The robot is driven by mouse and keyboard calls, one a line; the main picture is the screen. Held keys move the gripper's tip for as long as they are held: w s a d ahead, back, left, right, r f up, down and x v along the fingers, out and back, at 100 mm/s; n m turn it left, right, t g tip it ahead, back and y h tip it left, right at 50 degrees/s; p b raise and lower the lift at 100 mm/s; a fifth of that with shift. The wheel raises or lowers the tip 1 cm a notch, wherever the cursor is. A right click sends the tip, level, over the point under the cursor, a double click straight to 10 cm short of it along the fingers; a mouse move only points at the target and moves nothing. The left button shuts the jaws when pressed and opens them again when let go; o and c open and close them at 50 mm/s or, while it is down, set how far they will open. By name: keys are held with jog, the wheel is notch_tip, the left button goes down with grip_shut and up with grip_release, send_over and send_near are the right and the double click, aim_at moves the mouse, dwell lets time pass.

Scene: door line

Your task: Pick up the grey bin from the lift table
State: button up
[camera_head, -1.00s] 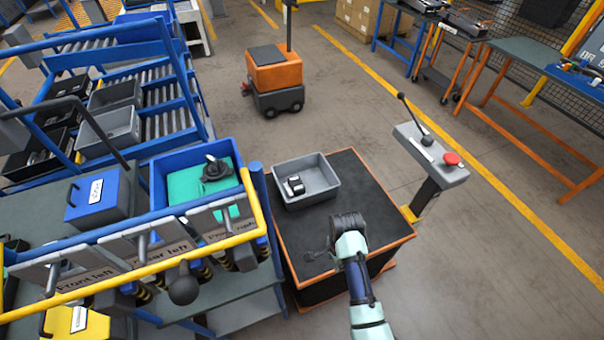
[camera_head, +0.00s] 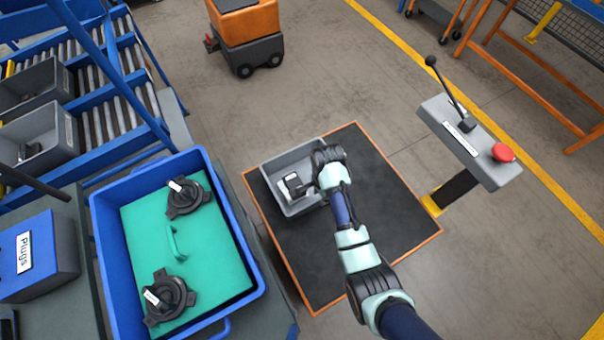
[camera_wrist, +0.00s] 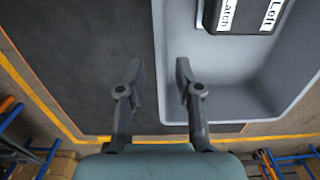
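The grey bin (camera_head: 272,188) sits on the lift table (camera_head: 375,215), a black top with orange edging, near its upper left corner. A small dark part with a white label (camera_head: 293,183) lies in the bin. In the wrist view the label on this part (camera_wrist: 240,14) reads "Latch Left". My gripper (camera_head: 327,160) is at the bin's right side and hides part of the rim there. In the wrist view my gripper (camera_wrist: 160,72) is open, with the bin's rim (camera_wrist: 158,40) running between its fingertips. I cannot tell whether the fingers touch the wall.
A blue tray (camera_head: 253,262) with a green insert and two black parts stands left of the table. A control post (camera_head: 470,140) with a lever and red button stands to the right. An orange cart (camera_head: 245,35) is behind. The table's right half is clear.

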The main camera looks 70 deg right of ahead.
aim_at(318, 207)
notch_tip(318, 207, down, 3)
jog(key=shift+w+d+r+b, duration=0.1)
jog(key=shift+d+r+b, duration=0.1)
jog(key=shift+b, duration=0.6)
jog(key=shift+a, duration=0.15)
notch_tip(318, 207, down, 8)
jog(key=b, duration=0.3)
jog(key=shift+r+b, duration=0.1)
jog(key=shift+b, duration=0.3)
jog(key=shift+r, duration=0.1)
grip_shut()
jog(key=shift+w+r, duration=0.1)
